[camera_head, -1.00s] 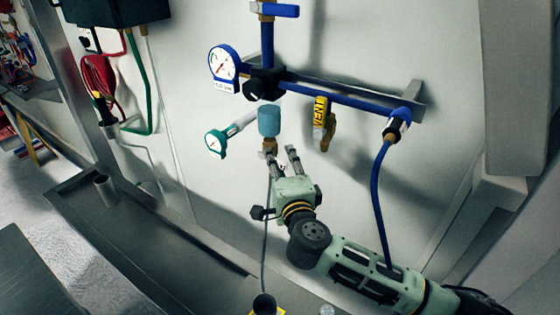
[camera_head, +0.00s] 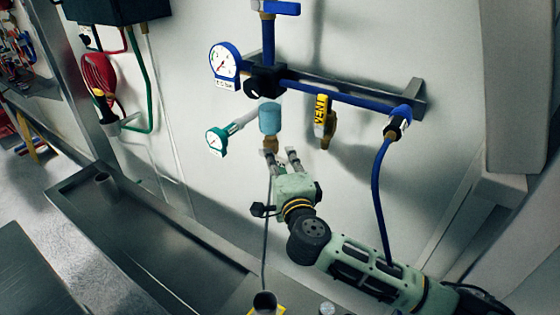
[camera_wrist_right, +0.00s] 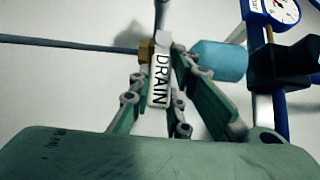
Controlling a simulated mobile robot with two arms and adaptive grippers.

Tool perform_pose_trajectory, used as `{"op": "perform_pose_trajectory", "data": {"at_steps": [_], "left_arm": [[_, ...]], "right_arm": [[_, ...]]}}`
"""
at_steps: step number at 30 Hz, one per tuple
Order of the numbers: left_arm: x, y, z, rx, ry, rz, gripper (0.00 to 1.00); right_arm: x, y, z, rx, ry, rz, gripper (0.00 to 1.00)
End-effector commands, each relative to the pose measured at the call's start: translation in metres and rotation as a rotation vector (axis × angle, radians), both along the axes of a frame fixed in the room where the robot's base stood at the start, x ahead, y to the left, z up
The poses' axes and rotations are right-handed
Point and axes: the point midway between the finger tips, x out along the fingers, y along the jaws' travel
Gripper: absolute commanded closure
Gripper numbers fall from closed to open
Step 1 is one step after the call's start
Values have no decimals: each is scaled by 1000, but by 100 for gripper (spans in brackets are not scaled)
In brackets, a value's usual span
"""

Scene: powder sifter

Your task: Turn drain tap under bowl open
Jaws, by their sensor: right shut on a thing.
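The light-blue bowl (camera_head: 270,118) hangs under the blue pipework, with the brass drain tap (camera_head: 270,144) directly below it. In the right wrist view the bowl (camera_wrist_right: 222,62) lies to the right of the tap's brass body (camera_wrist_right: 146,52). The tap's white handle (camera_wrist_right: 160,82), labelled DRAIN, lies between my fingers there. My right gripper (camera_head: 281,153) is just below the bowl, shut on the drain tap handle. The exact finger contact is partly hidden. My left gripper is not in view.
A green-rimmed gauge (camera_head: 216,142) sticks out left of the bowl. A yellow VENT tap (camera_head: 322,116) hangs to the right, and a blue hose (camera_head: 379,190) runs down beyond it. A thin grey tube (camera_head: 265,235) drops to a dark cup (camera_head: 264,302) below.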

Motion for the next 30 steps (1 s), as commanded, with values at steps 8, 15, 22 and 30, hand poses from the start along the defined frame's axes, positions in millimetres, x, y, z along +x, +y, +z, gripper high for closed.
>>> {"op": "perform_pose_trajectory", "data": {"at_steps": [8,15,22,30], "left_arm": [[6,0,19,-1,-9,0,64],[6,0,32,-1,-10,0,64],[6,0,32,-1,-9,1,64],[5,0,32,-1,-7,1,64]], "right_arm": [[-1,1,6,-39,33,2,100],[1,3,11,-185,141,0,100],[1,4,16,-286,213,1,100],[1,4,17,-305,226,4,100]]}}
